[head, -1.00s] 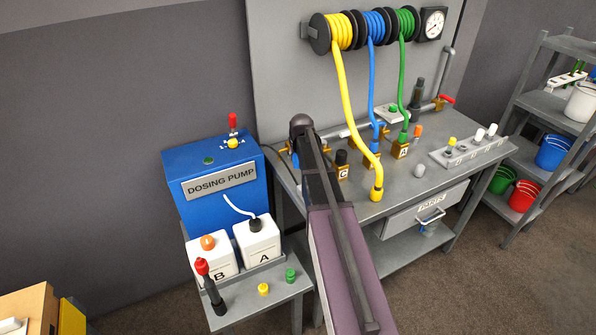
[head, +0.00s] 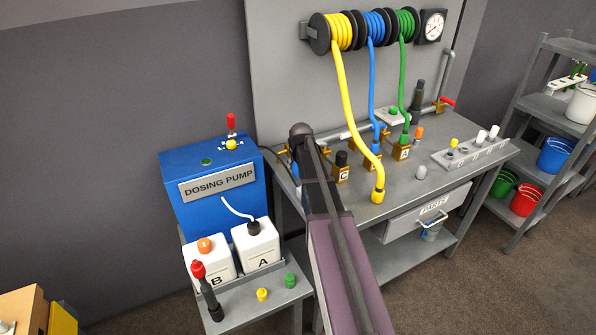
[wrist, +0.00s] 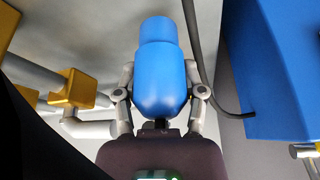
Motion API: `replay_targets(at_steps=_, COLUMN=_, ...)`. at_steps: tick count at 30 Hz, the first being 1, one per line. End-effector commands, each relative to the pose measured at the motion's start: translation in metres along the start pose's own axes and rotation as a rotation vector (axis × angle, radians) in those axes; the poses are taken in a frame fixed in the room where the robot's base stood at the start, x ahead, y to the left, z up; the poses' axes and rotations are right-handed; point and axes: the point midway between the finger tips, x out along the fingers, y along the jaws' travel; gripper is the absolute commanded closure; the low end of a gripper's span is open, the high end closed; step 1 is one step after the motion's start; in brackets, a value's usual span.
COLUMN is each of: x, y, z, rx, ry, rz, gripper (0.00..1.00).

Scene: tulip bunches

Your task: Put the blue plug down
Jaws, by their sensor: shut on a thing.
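The blue plug (wrist: 161,75) fills the middle of the wrist view. My gripper (wrist: 160,98) is shut on it, with a finger on each side. The plug's narrower end points away from my palm. Whether it touches any surface cannot be told.
The grey workbench (head: 410,190) carries brass blocks, a grey knob (head: 421,172) and a parts rack (head: 470,150). Yellow (head: 350,110), blue and green hoses hang from reels. The blue dosing pump (head: 210,190) stands left, above a side table with two white canisters (head: 255,245).

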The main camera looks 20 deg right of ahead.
Motion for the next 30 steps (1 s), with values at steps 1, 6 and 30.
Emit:
replay_targets(at_steps=1, x=0.0078, y=-0.0002, z=0.0032, rx=0.000, ry=0.000, rz=0.000, gripper=1.00)
replay_targets(at_steps=6, x=0.0138, y=-0.0004, z=0.0057, rx=0.000, ry=0.000, rz=0.000, gripper=1.00)
replay_targets(at_steps=30, x=0.0162, y=-0.0015, z=0.0066, rx=-0.002, ry=0.000, rz=-0.001, gripper=0.13)
